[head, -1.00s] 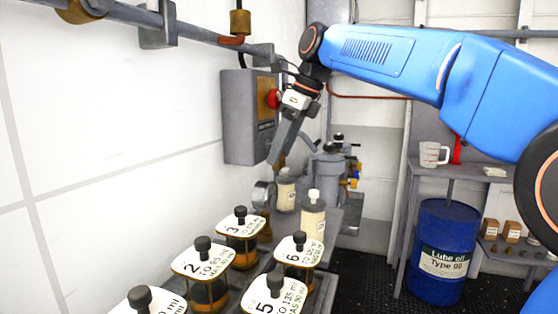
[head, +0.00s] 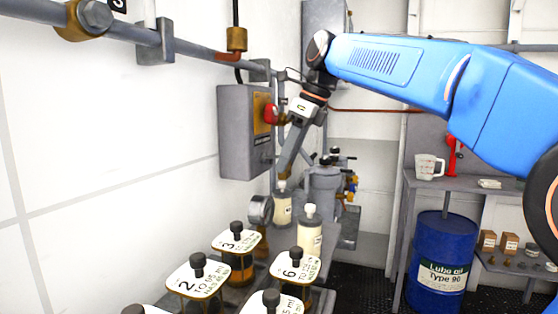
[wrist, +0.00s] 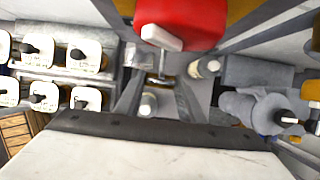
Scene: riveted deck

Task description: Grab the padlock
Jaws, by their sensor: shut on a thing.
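My gripper (head: 283,176) points down, just right of the grey wall box and above the cream bottles.
A wall box (head: 243,130) with a red knob (head: 271,113) is close beside my gripper. A blue drum (head: 441,250) stands at right.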

